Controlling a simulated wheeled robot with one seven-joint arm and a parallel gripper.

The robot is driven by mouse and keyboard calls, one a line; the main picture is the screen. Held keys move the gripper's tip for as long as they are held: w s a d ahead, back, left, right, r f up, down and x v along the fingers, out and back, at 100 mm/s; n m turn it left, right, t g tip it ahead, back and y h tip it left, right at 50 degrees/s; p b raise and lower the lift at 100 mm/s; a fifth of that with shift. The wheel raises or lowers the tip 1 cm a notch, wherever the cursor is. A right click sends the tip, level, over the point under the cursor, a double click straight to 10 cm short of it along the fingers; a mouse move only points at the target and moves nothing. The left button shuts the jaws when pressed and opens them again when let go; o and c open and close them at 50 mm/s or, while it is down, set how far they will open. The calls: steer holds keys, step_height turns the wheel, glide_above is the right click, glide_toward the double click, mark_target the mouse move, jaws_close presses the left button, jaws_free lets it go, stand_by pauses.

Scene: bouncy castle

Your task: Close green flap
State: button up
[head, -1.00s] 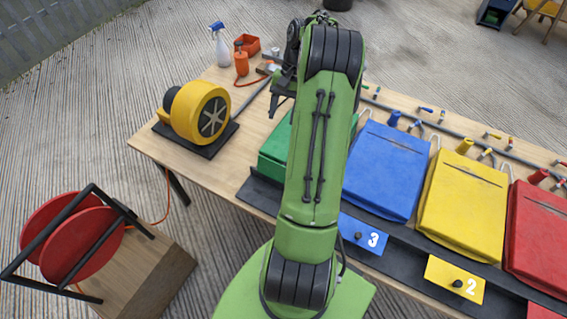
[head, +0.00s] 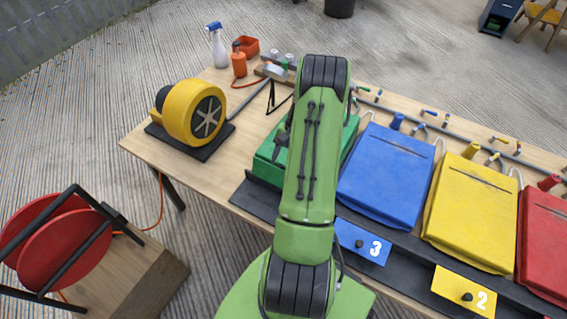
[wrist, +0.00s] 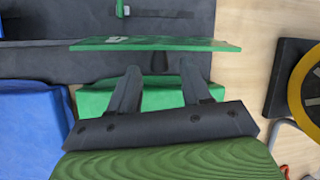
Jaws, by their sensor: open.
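The green flap (wrist: 190,45) is a thin panel seen nearly edge-on in the wrist view, standing out from the dark board, with a dark knob (wrist: 160,62) on its near side. A pale mark shows on its upper left. The green bag (wrist: 152,97) lies on the near side of the flap. My gripper (wrist: 158,78) is open and empty, its two fingers over the green bag and pointing toward the flap, either side of the knob. I cannot tell whether they touch it. In the head view my arm hides the flap and part of the green bag (head: 268,160).
Blue (head: 385,175), yellow (head: 470,210) and red (head: 545,235) bags lie to the right, with a blue flap (head: 362,243) and yellow flap (head: 464,291) below. A yellow blower (head: 190,112) stands left. Bare wooden table (head: 150,140) shows at the left end.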

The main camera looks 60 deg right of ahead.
steer(key=shift+a+f, duration=0.15)
jaws_close()
